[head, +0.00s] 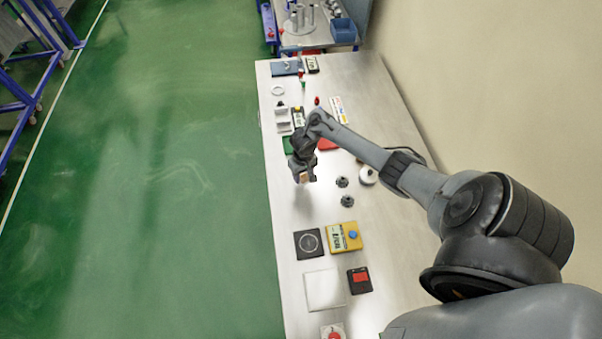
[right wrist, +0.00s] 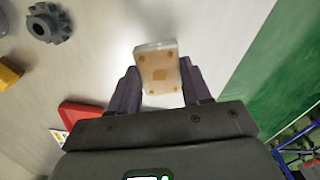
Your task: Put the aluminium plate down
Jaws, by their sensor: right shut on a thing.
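A small rectangular plate (right wrist: 158,68) with a pale rim and a tan, spotted face is between the fingers of my right gripper (right wrist: 160,85) in the right wrist view. I take it for the aluminium plate. In the head view my right gripper (head: 303,175) is over the left part of the table, and a bit of the tan plate (head: 303,178) shows between its fingers. The gripper is shut on the plate. The plate looks held above the table; the exact gap cannot be told. My left gripper is not in view.
On the long table (head: 290,205) lie two dark gears (head: 347,201), a black square with a ring (head: 309,244), a yellow box (head: 345,237), a white square (head: 324,289) and a black-and-red box (head: 359,280). A red plate (head: 327,144) lies behind the gripper. Bare table lies before it.

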